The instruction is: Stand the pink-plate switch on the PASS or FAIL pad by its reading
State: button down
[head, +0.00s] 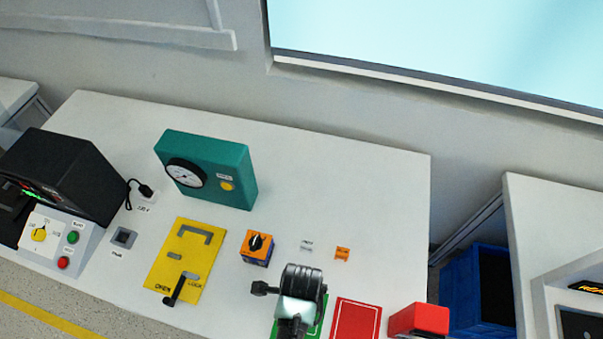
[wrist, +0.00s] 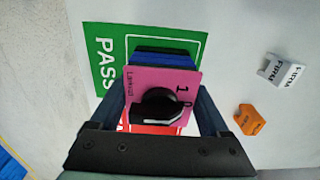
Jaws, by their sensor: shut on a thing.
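The pink-plate switch (wrist: 188,88) is between the fingers of my gripper (wrist: 163,92) in the wrist view. It has a blue body, a black knob with a pale line, and the marks 1 and 0. Which mark the knob points to is hard to tell. The green PASS pad (wrist: 104,60) lies beneath and beyond the switch; whether they touch is unclear. Part of a red pad (wrist: 137,128) shows under the near side. In the head view my gripper (head: 300,285) is over the green pad (head: 318,328) and hides the switch. The red pad (head: 356,322) is to its right.
An orange-plate switch (head: 257,247) stands left of my gripper. White (head: 306,245) and orange (head: 342,253) clips lie behind it. A red block (head: 420,319) is at the right. A yellow slotted plate (head: 185,262), teal gauge box (head: 225,165) and black tester (head: 65,170) stand further left.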

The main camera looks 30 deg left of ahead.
grip_release()
jog(key=shift+f, duration=0.1)
notch_tip(320, 180, up, 12)
jog(key=shift+r, duration=0.2)
dwell(0.4)
